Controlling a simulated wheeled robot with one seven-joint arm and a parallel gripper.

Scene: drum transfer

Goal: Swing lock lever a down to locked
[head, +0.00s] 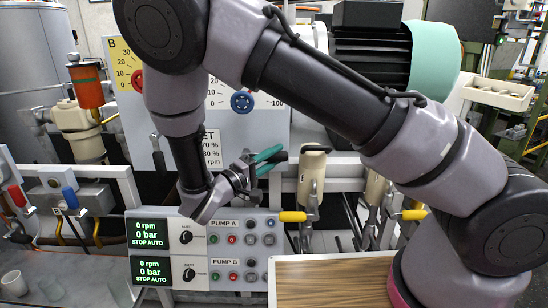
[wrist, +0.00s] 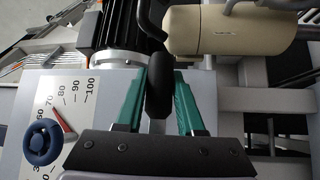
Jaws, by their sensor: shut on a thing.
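My gripper (head: 273,157) is beside the right part of the grey gauge board in the head view. Its green fingers are closed on the dark grip of a lever. In the wrist view my gripper (wrist: 162,85) has a green finger on each side of this black lever (wrist: 158,92). The lever's upper end meets a dark bent rod beside a cream cylinder (wrist: 210,30). I see no letter on the lever, so I cannot tell that it is lever a. In the head view its pivot is hidden. Another black-handled lever (head: 158,158) hangs down at the board's left.
The pump control panel (head: 205,262) is below my gripper. A yellow handle (head: 292,216) sticks out beneath a cream cylinder (head: 314,162). A blue knob (head: 242,102) is on the gauge board (head: 225,125). A wood-topped surface (head: 330,285) is at front right. Red and blue levers are at left.

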